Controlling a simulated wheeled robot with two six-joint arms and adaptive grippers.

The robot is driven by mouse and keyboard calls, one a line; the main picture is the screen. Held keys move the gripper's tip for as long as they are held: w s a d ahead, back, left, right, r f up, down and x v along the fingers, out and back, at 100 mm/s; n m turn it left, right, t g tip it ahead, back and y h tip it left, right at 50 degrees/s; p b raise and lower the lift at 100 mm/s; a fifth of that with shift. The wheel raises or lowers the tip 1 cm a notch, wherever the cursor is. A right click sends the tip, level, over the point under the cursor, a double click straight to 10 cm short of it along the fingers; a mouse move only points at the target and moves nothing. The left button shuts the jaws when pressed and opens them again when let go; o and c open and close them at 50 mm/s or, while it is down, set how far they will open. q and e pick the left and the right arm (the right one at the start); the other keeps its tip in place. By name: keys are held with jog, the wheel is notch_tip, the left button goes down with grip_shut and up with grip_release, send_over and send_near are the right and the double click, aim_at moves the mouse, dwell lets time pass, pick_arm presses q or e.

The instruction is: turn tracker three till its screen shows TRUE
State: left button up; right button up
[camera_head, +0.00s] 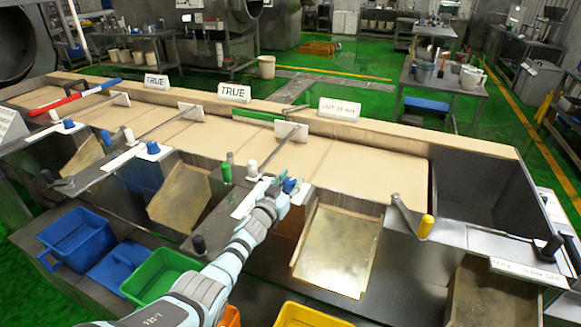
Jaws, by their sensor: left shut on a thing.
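The third screen (340,108) is a white plate on the far ledge. Its small text is hard to read but is not TRUE. The third station has a white knob (253,168) and a blue knob (290,185) on its near edge. My left gripper (276,184) reaches in from below and is at the blue knob, seemingly shut on it; its fingers partly hide the contact. The white knob stands clear, just left of the fingers. My right gripper is not in view.
The first screen (156,81) and second screen (234,93) read TRUE. A green-knobbed handle (226,172) stands left of my arm, a yellow-knobbed crank (425,227) to the right. Blue bins (78,238) and a green bin (160,272) sit below.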

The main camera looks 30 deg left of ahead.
aim_at(290, 180)
pick_arm(q)
jog(key=m+h, duration=0.1)
jog(key=h, duration=0.1)
jog(key=shift+a+m+h, duration=0.1)
jog(key=shift+m+h, duration=0.2)
jog(key=shift+m+h+b, duration=0.4)
jog(key=shift+h+b, duration=0.15)
jog(key=shift+h, duration=0.05)
jog(key=o, duration=1.2)
jog(key=shift+c, duration=0.2)
notch_tip(290, 180, up, 10)
jog(key=shift+r, duration=0.1)
